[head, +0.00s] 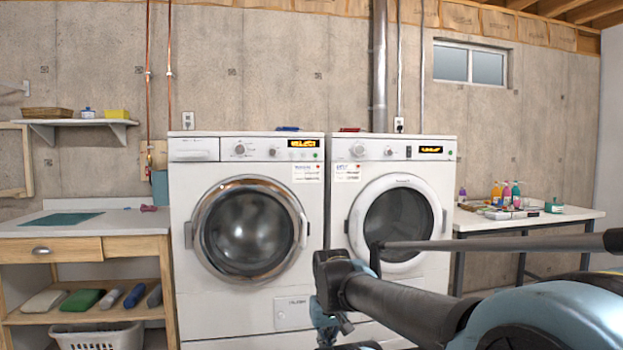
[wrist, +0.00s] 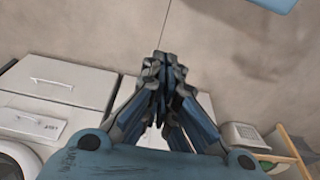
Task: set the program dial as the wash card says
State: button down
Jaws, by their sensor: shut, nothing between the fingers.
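Two white front-loading machines stand side by side in the head view, the left machine (head: 183,240) and the right machine (head: 340,200). The left panel has a round dial (head: 239,149) and a lit display (head: 302,143) that seems to read SELECT. The right panel has a dial (head: 358,150) and a lit display (head: 431,149) too small to read. A small printed card (head: 307,172) is on the left machine and another card (head: 347,171) on the right; their text is unreadable. My gripper (head: 325,335) is low before the machines, touching neither dial. In the wrist view my gripper (wrist: 162,75) is shut and empty.
A workbench (head: 130,222) with a pink object stands left, below a wall shelf (head: 75,122). A white table (head: 540,220) with bottles stands right. A laundry basket (head: 95,337) is low left. My arm covers the lower right machine.

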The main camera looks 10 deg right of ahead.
aim_at(240, 149)
jog(key=c, duration=2.3)
grip_release()
